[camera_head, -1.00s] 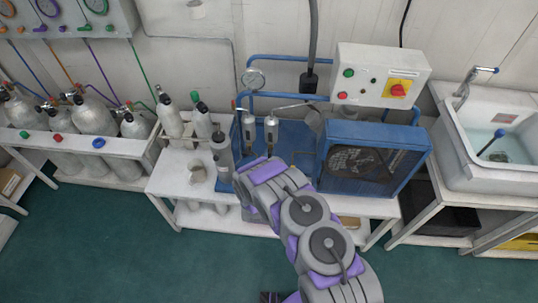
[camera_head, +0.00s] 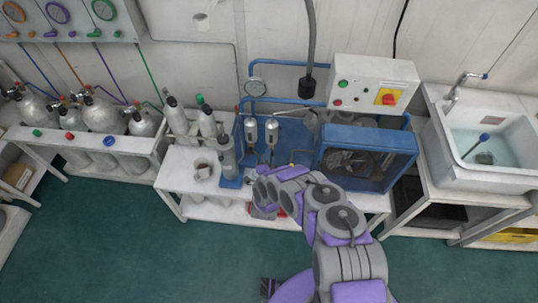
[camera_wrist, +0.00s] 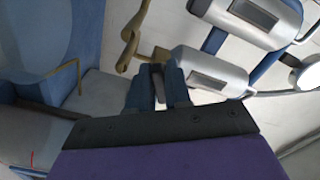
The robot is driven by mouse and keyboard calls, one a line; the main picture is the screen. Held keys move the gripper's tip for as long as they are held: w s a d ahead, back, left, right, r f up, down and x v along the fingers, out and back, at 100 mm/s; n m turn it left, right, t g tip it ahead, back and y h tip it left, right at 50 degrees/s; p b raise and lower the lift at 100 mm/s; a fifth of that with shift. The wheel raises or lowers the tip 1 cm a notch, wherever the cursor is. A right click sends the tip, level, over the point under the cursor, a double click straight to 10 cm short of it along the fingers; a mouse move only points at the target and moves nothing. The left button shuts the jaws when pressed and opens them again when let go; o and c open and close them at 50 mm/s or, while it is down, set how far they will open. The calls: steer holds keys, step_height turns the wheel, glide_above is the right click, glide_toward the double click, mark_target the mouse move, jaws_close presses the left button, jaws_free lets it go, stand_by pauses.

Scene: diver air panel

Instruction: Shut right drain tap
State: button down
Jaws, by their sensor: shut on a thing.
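Two silver filter cylinders stand side by side on the blue compressor stand, the left one (camera_head: 250,130) and the right one (camera_head: 271,131). In the wrist view they lie sideways, one above (camera_wrist: 255,20) and one below (camera_wrist: 208,75). The right drain tap (camera_wrist: 160,54), brass, shows at the lower one's end. My gripper (camera_wrist: 158,88) has its dark fingers close together around that tap's handle, which they partly hide. In the head view my arm hides the fingertips and both taps.
A blue-framed fan unit (camera_head: 366,155) stands right of the cylinders, below a control box (camera_head: 372,84). A grey cylinder (camera_head: 226,155) and a cup (camera_head: 203,171) stand to the left. A sink (camera_head: 490,145) is far right. The green floor (camera_head: 130,245) in front is clear.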

steer(key=m, duration=0.3)
steer(key=m+b, duration=0.1)
steer(key=m, duration=0.2)
steer(key=shift+s+d+f, duration=0.1)
steer(key=shift+f, duration=0.05)
steer(key=shift+b, duration=0.3)
steer(key=c, duration=1.3)
jaws_free()
steer(key=shift+o, duration=0.8)
steer(key=s, duration=1.7)
steer(key=shift+s+a, duration=0.15)
steer(key=shift+a, duration=0.2)
